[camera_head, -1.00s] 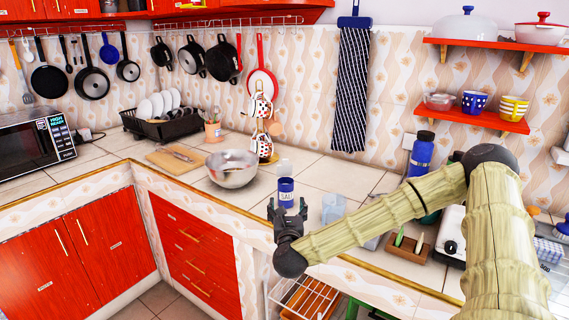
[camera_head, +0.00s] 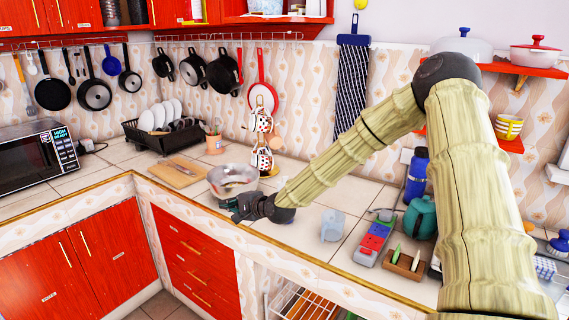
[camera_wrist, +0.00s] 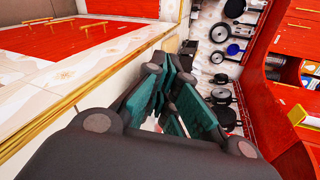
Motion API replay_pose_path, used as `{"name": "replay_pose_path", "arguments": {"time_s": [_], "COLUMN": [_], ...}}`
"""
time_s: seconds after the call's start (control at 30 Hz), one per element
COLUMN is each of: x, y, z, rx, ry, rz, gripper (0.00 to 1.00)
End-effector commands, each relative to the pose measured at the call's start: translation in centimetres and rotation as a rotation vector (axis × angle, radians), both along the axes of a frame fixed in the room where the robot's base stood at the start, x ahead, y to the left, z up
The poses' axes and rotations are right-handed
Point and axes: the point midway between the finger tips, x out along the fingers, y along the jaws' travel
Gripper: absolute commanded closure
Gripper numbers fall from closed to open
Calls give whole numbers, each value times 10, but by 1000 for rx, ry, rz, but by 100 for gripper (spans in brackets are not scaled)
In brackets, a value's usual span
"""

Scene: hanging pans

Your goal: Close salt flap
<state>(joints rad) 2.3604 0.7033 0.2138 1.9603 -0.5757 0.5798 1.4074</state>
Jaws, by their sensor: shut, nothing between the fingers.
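My gripper (camera_head: 238,206) is low over the counter near its front edge, just in front of the metal bowl (camera_head: 230,186). Its fingers (camera_wrist: 168,95) are together and empty in the wrist view. The blue salt container is hidden now, apparently behind my wrist and forearm, so I cannot tell how its flap stands or whether I touch it. I cannot make out the salt container in the wrist view.
A red, blue and grey item (camera_head: 373,242), a wooden holder (camera_head: 405,263), a teal pot (camera_head: 420,217) and a blue bottle (camera_head: 417,176) are farther right. A mug rack (camera_head: 263,143) stands behind the bowl.

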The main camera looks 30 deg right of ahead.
Motion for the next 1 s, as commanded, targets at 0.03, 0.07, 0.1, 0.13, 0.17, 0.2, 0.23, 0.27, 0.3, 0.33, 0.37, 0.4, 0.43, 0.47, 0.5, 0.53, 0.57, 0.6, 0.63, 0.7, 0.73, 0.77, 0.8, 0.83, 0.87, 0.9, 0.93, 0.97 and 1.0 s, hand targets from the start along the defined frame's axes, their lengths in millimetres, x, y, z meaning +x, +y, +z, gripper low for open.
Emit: {"name": "replay_pose_path", "arguments": {"time_s": [0.03,0.07,0.1,0.13,0.17,0.2,0.23,0.27,0.3,0.33,0.37,0.4,0.43,0.47,0.5,0.53,0.57,0.6,0.63,0.7,0.73,0.77,0.8,0.83,0.87,0.9,0.93,0.97,1.0], "x": [4,5,6,7,7,7,7,7,6,5,4,2,0,-2,-5,-7,-9,-12,-14,-17,-18,-18,-19,-18,-18,-16,-15,-13,-11], "y": [-5,-9,-16,-22,-29,-40,-50,-60,-74,-86,-98,-114,-126,-137,-151,-161,-170,-180,-186,-197,-199,-202,-204,-204,-205,-205,-206,-206,-207], "z": [13,16,20,24,28,35,40,47,57,65,73,86,95,105,116,125,133,142,148,158,160,162,162,162,161,159,157,155,152], "rx": [-117,-187,-283,-353,-425,-520,-592,-663,-758,-828,-897,-982,-1042,-1097,-1163,-1207,-1246,-1290,-1317,-1361,-1373,-1382,-1389,-1391,-1391,-1391,-1390,-1389,-1388], "ry": [16,29,48,62,80,100,120,137,165,187,209,241,266,287,319,338,359,383,399,426,433,438,444,446,447,446,446,446,446], "rz": [53,85,126,155,183,219,246,270,303,325,345,370,386,401,418,429,438,448,456,465,469,472,473,474,475,474,475,475,474], "gripper": [100,100,100,100,100,100,100,100,100,100,100,100,100,100,100,100,100,100,100,100,100,100,100,100,100,100,100,100,100]}}
